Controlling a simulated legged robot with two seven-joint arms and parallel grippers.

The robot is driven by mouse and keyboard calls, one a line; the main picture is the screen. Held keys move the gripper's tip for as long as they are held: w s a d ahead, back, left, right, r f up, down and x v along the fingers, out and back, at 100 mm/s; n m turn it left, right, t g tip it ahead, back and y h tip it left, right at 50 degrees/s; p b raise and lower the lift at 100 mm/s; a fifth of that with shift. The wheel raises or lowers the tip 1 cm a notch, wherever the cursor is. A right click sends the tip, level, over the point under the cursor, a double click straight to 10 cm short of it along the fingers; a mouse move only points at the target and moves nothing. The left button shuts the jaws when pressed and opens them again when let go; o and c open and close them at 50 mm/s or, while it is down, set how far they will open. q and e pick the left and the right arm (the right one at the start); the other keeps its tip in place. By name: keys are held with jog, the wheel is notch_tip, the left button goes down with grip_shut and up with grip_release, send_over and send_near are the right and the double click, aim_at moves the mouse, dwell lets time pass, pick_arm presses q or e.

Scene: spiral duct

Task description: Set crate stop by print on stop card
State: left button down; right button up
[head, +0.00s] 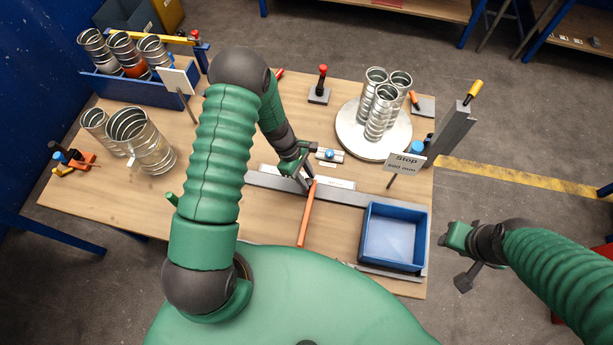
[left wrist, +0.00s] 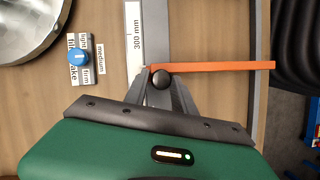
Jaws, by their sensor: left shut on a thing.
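The orange crate stop (head: 306,218) is a thin bar lying across the grey rail (head: 350,194). My left gripper (head: 309,182) is shut on its rail end. In the left wrist view the orange bar (left wrist: 215,68) reaches right from the fingertips (left wrist: 153,75), beside a white "300 mm" label (left wrist: 137,32). The stop card (head: 403,164) stands at the right and reads "Stop" with a small millimetre figure, first digit unclear. The blue crate (head: 424,240) sits right of the bar, apart from it. My right gripper (head: 460,258) is off the table's right edge; its jaw opening is unclear.
A round plate (head: 345,138) with several metal ducts stands behind the rail. A blue knob (left wrist: 78,56) with firmness labels is close to my left gripper. More ducts (head: 142,140) and a blue rack (head: 120,88) are at the left. Bare tabletop lies between bar and crate.

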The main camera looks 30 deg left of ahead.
dwell(0.8)
pick_arm(q)
jog(key=s+a, duration=0.1)
jog(key=a, duration=0.3)
jog(key=s+a+b, duration=0.1)
jog(key=a, duration=0.4)
jog(key=s+a, duration=0.1)
jog(key=a, duration=0.4)
jog(key=shift+s+b, duration=0.3)
jog(key=shift+s, duration=0.05)
jog(key=shift+d, duration=0.1)
jog(key=c, duration=1.1)
grip_release()
jog(key=v, duration=1.6)
jog(key=shift+a+r+b, duration=0.3)
jog(key=shift+r+b, duration=0.05)
jog(key=shift+b, duration=0.1)
